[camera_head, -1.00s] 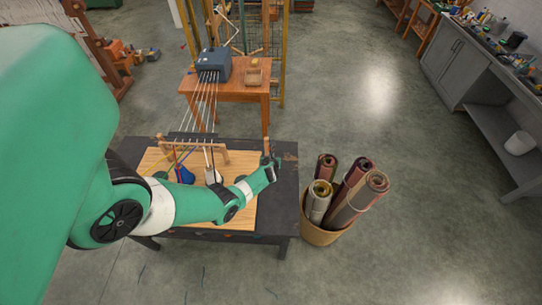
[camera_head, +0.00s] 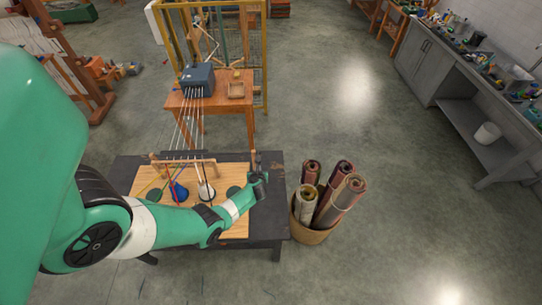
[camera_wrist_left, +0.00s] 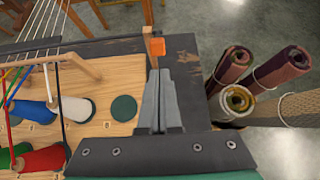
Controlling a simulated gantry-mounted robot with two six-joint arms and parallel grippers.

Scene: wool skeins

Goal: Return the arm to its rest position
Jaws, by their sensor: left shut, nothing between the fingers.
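My left arm reaches in from the left over the workbench. Its gripper (camera_head: 262,178) is near the bench's right side, above the dark top beside the wooden board (camera_head: 236,228). In the left wrist view the gripper's two fingers (camera_wrist_left: 160,85) are together with nothing between them. A wooden post with an orange block (camera_wrist_left: 155,46) stands just beyond the fingertips; I cannot tell if they touch. My right gripper is not in view.
A wooden rack (camera_head: 185,161) with threads is behind. A basket (camera_head: 312,234) of rolled rugs stands close right.

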